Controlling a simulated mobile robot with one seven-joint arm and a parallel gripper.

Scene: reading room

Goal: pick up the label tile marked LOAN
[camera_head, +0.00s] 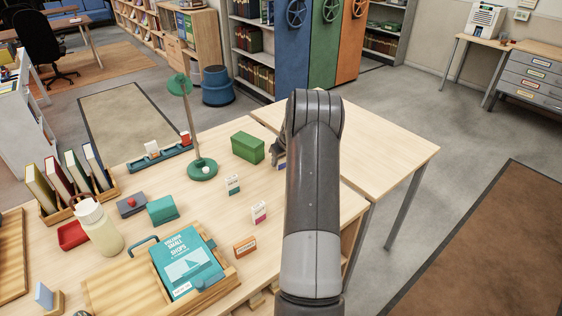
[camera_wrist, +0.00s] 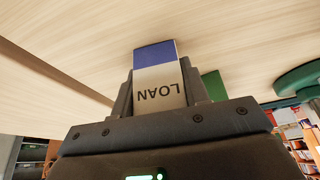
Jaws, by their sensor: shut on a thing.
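The LOAN label tile (camera_wrist: 160,92) is white with a blue band, and its lettering shows upside down in the wrist view. My gripper (camera_wrist: 160,85) is shut on it, with one dark finger on each side. In the head view my arm hides most of the gripper, and only a small part of it (camera_head: 279,158) shows left of the arm, beside the green box. I cannot tell whether the blue end touches the wooden table.
On the table (camera_head: 200,212) stand a green box (camera_head: 248,147), a green-banded tile (camera_head: 232,184), a magenta-banded tile (camera_head: 259,212) and an orange block (camera_head: 245,246). A green lamp stand (camera_head: 202,169) is farther left. A teal book (camera_head: 187,263) lies on a wooden tray.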

